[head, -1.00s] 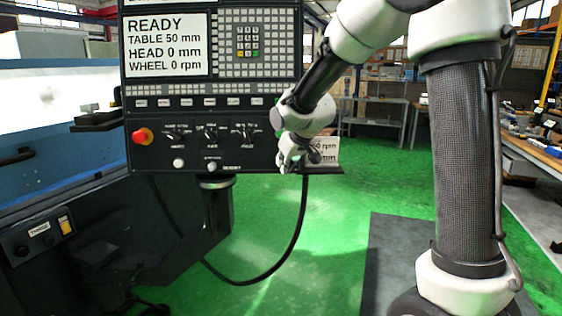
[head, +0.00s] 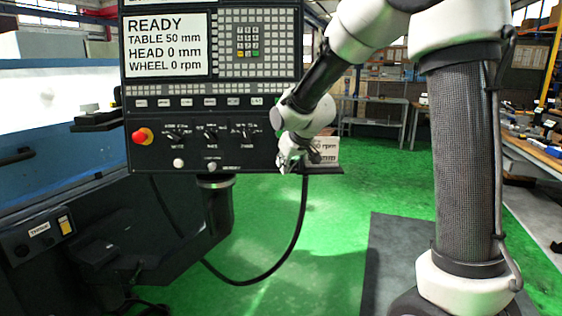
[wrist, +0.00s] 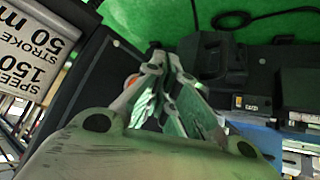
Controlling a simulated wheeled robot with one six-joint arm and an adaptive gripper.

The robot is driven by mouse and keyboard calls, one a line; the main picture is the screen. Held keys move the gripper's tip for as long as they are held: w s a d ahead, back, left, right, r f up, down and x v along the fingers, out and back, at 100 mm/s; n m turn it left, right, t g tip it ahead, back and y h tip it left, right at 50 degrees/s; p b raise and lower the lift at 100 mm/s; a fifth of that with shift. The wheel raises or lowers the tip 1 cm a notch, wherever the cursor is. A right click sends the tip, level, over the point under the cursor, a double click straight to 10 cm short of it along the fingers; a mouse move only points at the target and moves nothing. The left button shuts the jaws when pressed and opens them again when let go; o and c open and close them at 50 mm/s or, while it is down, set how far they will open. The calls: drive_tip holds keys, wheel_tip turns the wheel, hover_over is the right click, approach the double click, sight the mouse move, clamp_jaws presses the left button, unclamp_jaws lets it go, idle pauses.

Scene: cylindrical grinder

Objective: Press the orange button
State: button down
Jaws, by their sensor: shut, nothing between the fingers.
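A red-orange mushroom button (head: 142,136) sits at the left of the control panel's lower row. An orange-yellow switch (head: 66,226) is on the dark box at lower left. I cannot tell for certain which is the orange button. My gripper (head: 289,162) is shut and empty in front of the panel's lower right corner, well right of both. In the wrist view, its fingertips (wrist: 158,62) are together, and a small orange-red patch (wrist: 131,80) shows partly hidden behind them. I cannot tell what it is.
The control panel (head: 230,90) shows a READY screen (head: 166,45). A card with speed text (head: 323,148) stands on a ledge behind my gripper; a text card (wrist: 45,45) fills the wrist view's upper left. A black cable (head: 302,220) hangs below.

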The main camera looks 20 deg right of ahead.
drive_tip(key=shift+w, duration=0.1)
drive_tip(key=shift+w+d, duration=0.1)
drive_tip(key=shift+w, duration=0.2)
drive_tip(key=shift+w+d+f, duration=0.1)
drive_tip(key=shift+w, duration=0.3)
idle(0.8)
drive_tip(key=shift+s, duration=0.15)
drive_tip(key=shift+s+a, duration=0.2)
drive_tip(key=shift+s, duration=0.45)
drive_tip(key=shift+s+a+r, duration=0.2)
drive_tip(key=shift+s, duration=0.6)
drive_tip(key=shift+s+a+r, duration=0.2)
drive_tip(key=shift+s, duration=0.6)
drive_tip(key=shift+s+a+r, duration=0.2)
drive_tip(key=shift+s, duration=0.6)
